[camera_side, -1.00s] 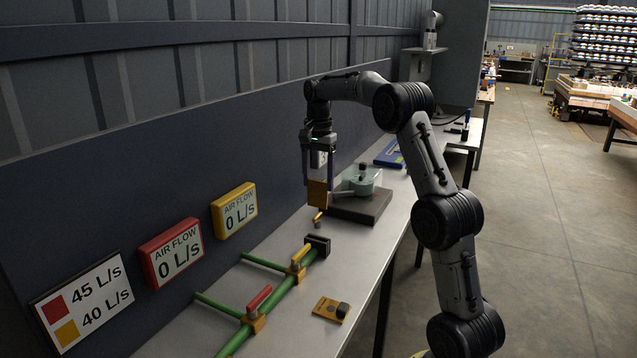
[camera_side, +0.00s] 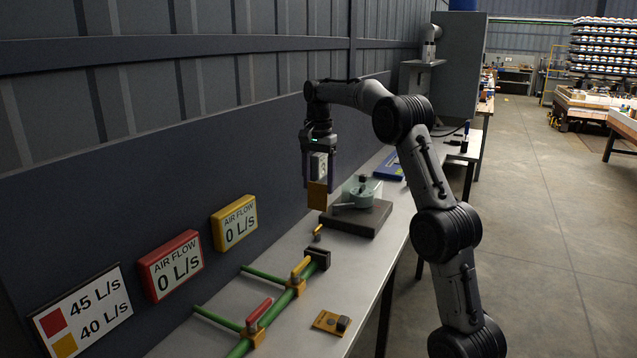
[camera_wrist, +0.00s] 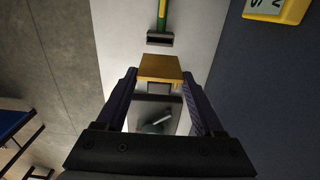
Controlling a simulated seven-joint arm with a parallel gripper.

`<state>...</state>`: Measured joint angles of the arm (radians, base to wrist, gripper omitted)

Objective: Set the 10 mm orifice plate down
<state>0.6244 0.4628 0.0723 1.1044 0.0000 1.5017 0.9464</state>
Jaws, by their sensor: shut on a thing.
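My gripper (camera_side: 318,180) is shut on a brass-yellow plate with a grey handle block, taken as the 10 mm orifice plate (camera_side: 317,196). The plate hangs upright below the fingers, above the bench and clear of it. In the wrist view the plate (camera_wrist: 160,67) shows between the two fingertips. The mark on the grey block is too small to read. A similar yellow plate with a dark block (camera_side: 331,322) lies flat on the bench at the front right. A black block (camera_side: 317,258) sits at the far end of the green pipe.
A teal device (camera_side: 362,192) stands on a dark slab (camera_side: 345,226) just beyond the held plate. Green pipes with a red lever (camera_side: 259,311) and a yellow lever (camera_side: 300,267) run along the bench. A small yellow-topped piece (camera_side: 317,233) stands near the slab. Bare bench (camera_side: 345,275) lies right of the pipe.

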